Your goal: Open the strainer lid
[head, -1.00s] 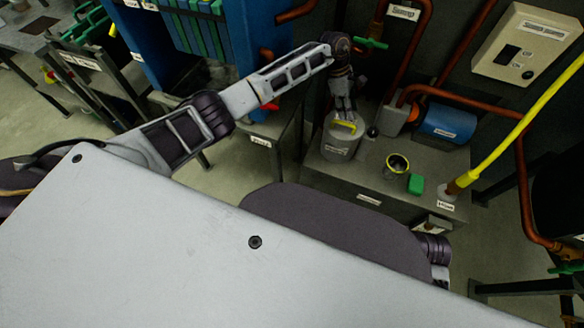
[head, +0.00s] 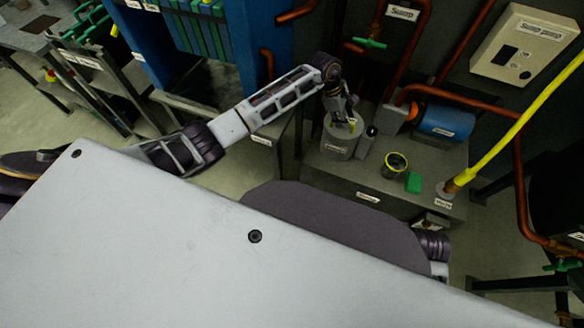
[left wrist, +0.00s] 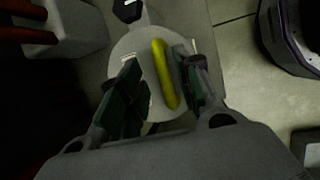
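The strainer is a round grey canister (head: 338,146) on top of a grey tank. Its lid (left wrist: 154,108) carries a yellow bar handle (left wrist: 165,74), mostly hidden by my gripper in the head view. My left gripper (left wrist: 160,84) is over the lid with its fingers apart, one on each side of the handle. The right-hand finger in the wrist view is very near the handle; I cannot tell whether it touches. A grey piece with a dark knob (left wrist: 127,9) shows at the lid's edge. My right gripper is not in view.
On the tank top (head: 385,176) stand a dark cup with a yellow rim (head: 395,164) and a green block (head: 413,183). A blue cylinder (head: 446,121), copper pipes (head: 478,99) and a yellow hose (head: 520,124) lie to the right.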

